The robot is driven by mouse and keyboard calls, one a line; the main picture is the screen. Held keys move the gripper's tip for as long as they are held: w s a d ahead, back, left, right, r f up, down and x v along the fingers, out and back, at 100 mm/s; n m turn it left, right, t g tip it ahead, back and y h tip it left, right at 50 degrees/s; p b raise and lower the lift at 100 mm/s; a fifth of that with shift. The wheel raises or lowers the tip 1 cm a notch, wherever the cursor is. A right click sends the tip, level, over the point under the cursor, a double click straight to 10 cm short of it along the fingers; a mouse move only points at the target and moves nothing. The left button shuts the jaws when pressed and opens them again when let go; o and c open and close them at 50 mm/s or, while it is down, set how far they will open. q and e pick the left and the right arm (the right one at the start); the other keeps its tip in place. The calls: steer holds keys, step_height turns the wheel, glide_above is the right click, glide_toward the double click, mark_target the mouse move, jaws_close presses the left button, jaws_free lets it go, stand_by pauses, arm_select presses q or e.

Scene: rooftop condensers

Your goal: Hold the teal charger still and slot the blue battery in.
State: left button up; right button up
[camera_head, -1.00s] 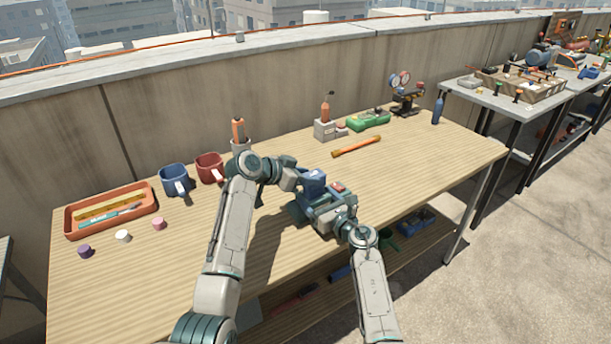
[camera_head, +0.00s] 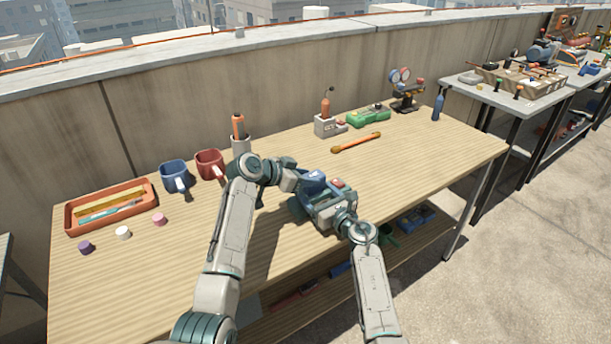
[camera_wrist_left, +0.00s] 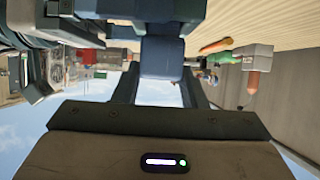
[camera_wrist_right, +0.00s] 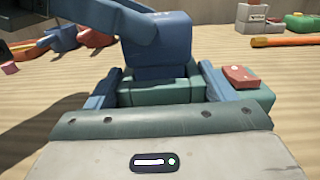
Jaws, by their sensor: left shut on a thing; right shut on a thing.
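The blue battery (camera_head: 313,179) is held upright in my left gripper (camera_head: 302,182); it also fills the space between the fingers in the left wrist view (camera_wrist_left: 162,56). The teal charger (camera_wrist_right: 160,92) is clasped by my right gripper (camera_head: 330,214) on the bench, its fingers on both sides. In the right wrist view, the battery's lower end (camera_wrist_right: 158,50) is directly over the charger and meets its top. How deep it sits in the slot is hidden. A red button (camera_wrist_right: 240,76) shows on the charger's right side.
The wooden bench (camera_head: 420,160) has free room right of the charger. An orange-handled tool (camera_head: 356,142), a green case (camera_head: 368,117) and a grey block (camera_head: 327,125) lie behind. Blue (camera_head: 174,175) and red (camera_head: 209,164) mugs and an orange tray (camera_head: 112,207) stand left.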

arm_select(q)
steer(key=shift+f, duration=0.2)
steer(key=o, duration=1.2)
steer(key=v, duration=1.2)
arm_select(e)
steer(key=o, duration=1.4)
steer(key=shift+c, duration=0.2)
arm_select(q)
steer(key=shift+r, duration=0.1)
arm_select(e)
steer(key=shift+s+d, duration=0.1)
